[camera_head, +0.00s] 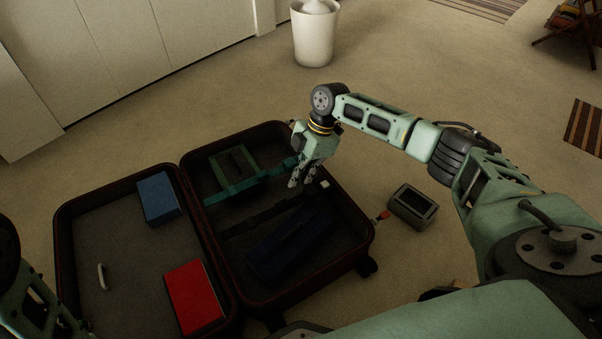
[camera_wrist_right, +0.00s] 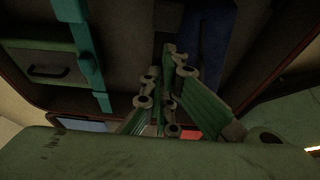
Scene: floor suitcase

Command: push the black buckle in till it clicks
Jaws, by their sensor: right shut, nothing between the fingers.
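The open suitcase (camera_head: 352,211) lies on the floor. A teal strap (camera_head: 247,184) crosses its right half; it also shows in the wrist view (camera_wrist_right: 92,62). A dark strap (camera_head: 262,216) runs below it toward my right gripper (camera_head: 301,184). The gripper is shut and empty, pointing down by the inner right side of the case. In the wrist view its fingertips (camera_wrist_right: 170,48) are together over the dark strap line. The black buckle is too dark to make out, near or behind the fingers; I cannot tell whether they touch it. My left gripper is out of view.
The right half holds a green case (camera_head: 232,165) and a dark blue folded item (camera_head: 288,246). A blue box (camera_head: 158,198), red box (camera_head: 194,296) and white handle-like object (camera_head: 102,277) lie in the left half. A grey device (camera_head: 413,206) sits on the floor right of the suitcase.

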